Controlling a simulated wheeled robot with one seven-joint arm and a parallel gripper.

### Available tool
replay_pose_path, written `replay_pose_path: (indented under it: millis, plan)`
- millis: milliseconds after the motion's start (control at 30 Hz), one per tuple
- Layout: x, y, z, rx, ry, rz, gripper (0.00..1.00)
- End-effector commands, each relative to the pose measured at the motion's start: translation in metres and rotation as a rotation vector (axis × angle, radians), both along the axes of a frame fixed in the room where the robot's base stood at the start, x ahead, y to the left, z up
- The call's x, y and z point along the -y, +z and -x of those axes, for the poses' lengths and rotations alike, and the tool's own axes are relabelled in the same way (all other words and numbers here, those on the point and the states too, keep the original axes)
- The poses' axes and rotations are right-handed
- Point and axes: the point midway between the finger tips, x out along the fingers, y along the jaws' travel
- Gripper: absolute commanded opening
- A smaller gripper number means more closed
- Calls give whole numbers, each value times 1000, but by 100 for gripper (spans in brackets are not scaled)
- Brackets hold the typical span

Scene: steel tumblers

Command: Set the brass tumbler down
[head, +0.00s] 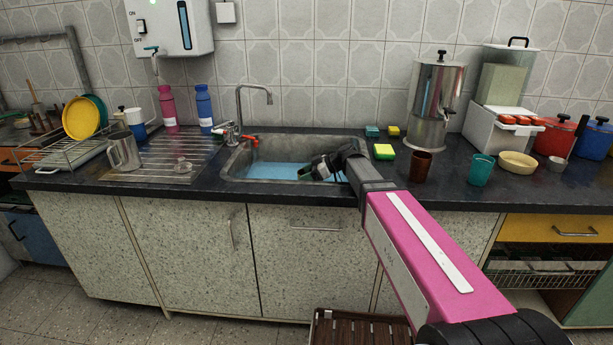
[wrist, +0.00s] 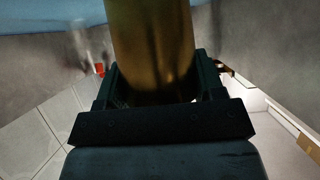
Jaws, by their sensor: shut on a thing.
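The brass tumbler (wrist: 150,45) is between the two fingers of my gripper (wrist: 155,84) in the wrist view, with its near part hidden by the fingers and palm. My gripper is shut on it. In the head view my gripper (head: 320,167) is over the right part of the sink (head: 240,160), close to the blue surface (head: 285,170) in its basin. The tumbler cannot be made out clearly there, and I cannot tell whether it touches anything.
A tap (head: 240,105) stands behind the sink. Right of the sink are sponges (head: 384,152), a brown tumbler (head: 421,166), a teal tumbler (head: 480,170) and a steel dispenser (head: 434,100). Left is a ribbed drainboard (head: 160,155) with a steel jug (head: 123,152).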

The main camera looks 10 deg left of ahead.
Motion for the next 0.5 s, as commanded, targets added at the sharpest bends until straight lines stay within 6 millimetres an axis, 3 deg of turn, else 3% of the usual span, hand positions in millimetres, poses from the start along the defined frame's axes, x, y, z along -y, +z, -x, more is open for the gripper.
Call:
replay_pose_path:
  millis: [500]
  plan:
    - [0, -11, 0, 0, 0, 0, 37]
